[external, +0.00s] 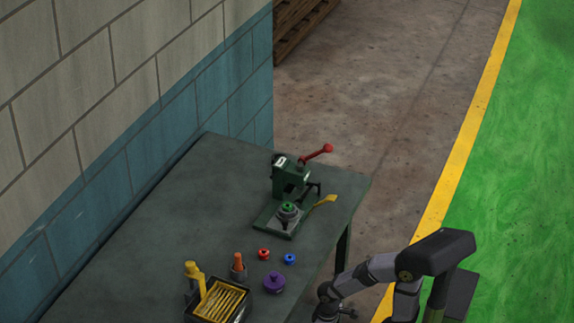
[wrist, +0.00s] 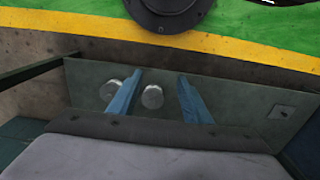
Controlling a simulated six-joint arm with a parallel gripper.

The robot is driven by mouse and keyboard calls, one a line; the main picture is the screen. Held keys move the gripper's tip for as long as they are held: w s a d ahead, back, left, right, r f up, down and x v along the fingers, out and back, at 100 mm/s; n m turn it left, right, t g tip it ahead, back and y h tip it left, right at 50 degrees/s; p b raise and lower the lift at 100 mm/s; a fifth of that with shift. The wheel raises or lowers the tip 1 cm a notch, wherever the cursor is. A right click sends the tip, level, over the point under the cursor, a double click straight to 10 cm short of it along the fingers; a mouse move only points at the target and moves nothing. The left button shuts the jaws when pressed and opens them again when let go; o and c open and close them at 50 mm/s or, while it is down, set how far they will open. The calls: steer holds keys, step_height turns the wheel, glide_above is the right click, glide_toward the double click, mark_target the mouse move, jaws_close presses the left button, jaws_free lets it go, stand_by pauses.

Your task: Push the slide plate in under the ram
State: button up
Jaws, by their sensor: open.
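The green press (external: 290,178) with a red ball-ended lever (external: 318,153) stands near the far right edge of the table. In front of it, a light grey slide plate (external: 285,224) lies on the green base, out from under the ram. A grey drum with a green top (external: 289,211) stands on the plate. My gripper (external: 326,306) is at the lower right, off the table's front right corner and well apart from the press. In the wrist view its two blue fingers (wrist: 157,98) are spread with nothing gripped; the slide plate is not recognisable there.
A yellow strip (external: 325,201) lies beside the press. Red (external: 264,253) and blue (external: 289,258) knobs, a purple knob (external: 274,282), an orange-handled tool (external: 238,264) and a yellow-filled tray (external: 222,301) occupy the front. Two pale round pieces (wrist: 152,96) show near the fingers. The table's left is clear.

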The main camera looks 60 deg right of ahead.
steer(key=shift+c, duration=0.9)
step_height(320, 180, up, 41)
steer(key=m+p, duration=0.9)
steer(key=p, duration=3.1)
glide_above(285, 219)
steer(key=shift+s+a+f, duration=0.1)
steer(key=shift+s+a, duration=0.2)
steer(key=shift+s, duration=0.15)
steer(key=shift+w+d, duration=0.2)
steer(key=shift+w, duration=0.2)
steer(key=shift+f+p, duration=1.35)
steer(key=shift+f, duration=2.4)
